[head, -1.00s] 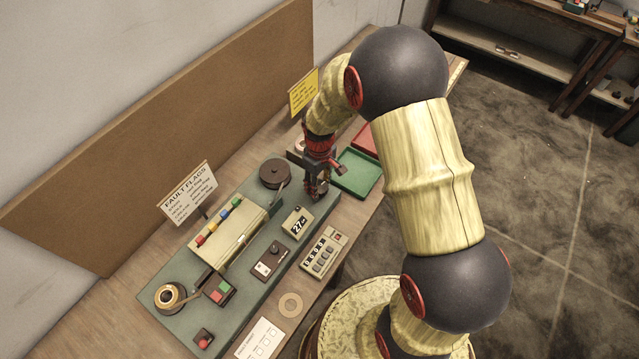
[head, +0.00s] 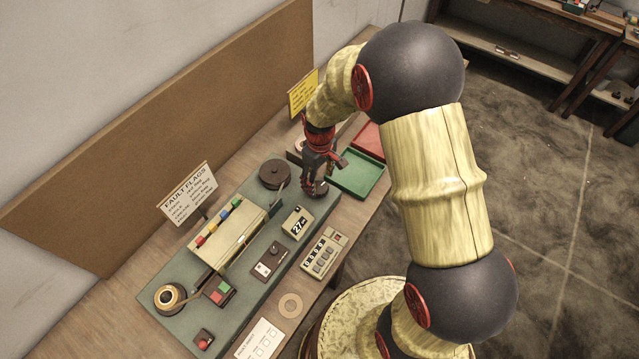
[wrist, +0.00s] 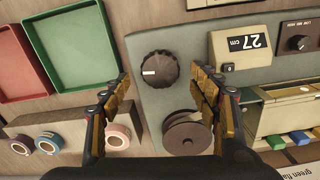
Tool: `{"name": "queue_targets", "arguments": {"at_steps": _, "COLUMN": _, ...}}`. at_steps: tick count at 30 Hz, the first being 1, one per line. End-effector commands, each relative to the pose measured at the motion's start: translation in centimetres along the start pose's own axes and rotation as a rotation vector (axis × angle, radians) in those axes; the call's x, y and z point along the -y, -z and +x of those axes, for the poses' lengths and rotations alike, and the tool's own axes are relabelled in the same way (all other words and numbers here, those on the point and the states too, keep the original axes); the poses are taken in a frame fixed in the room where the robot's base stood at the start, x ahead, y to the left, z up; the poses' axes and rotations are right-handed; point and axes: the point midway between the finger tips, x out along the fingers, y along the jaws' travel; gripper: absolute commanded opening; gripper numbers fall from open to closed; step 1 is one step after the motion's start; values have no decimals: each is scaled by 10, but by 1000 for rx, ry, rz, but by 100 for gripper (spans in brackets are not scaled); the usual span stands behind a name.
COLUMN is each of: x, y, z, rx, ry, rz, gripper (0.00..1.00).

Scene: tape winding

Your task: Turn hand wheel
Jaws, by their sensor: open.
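The hand wheel (wrist: 159,69) is a dark, ridged round knob with a white mark on its rim side. It stands on the grey-green machine base (wrist: 175,103). In the wrist view it sits between the two fingers of my gripper (wrist: 161,76), which is open, with a gap to the wheel on both sides. Whether the fingers are level with the wheel or above it I cannot tell. In the head view my gripper (head: 315,189) points down over the right end of the base and hides the wheel.
A dark reel (wrist: 187,135) stands close to the wheel, near the right finger. The counter reading 27 cm (wrist: 252,43) is nearby. Green (wrist: 76,48) and red (wrist: 15,65) trays and tape rolls (wrist: 46,142) lie beyond the base. A fault flags sign (head: 188,193) stands behind.

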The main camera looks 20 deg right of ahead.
Motion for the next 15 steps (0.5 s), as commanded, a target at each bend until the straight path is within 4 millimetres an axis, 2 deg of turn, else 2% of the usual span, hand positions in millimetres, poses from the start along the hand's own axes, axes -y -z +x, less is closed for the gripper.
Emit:
{"name": "queue_targets", "arguments": {"at_steps": 3, "x": -1, "y": 1, "z": -27, "rx": -5, "ry": -3, "rz": 0, "gripper": 62}}
{"name": "queue_targets", "arguments": {"at_steps": 9, "x": 0, "y": 1, "z": -64, "rx": -3, "ry": -2, "rz": 0, "gripper": 62}}
{"name": "queue_targets", "arguments": {"at_steps": 15, "x": 0, "y": 1, "z": -85, "rx": -2, "ry": -1, "rz": 0, "gripper": 62}}
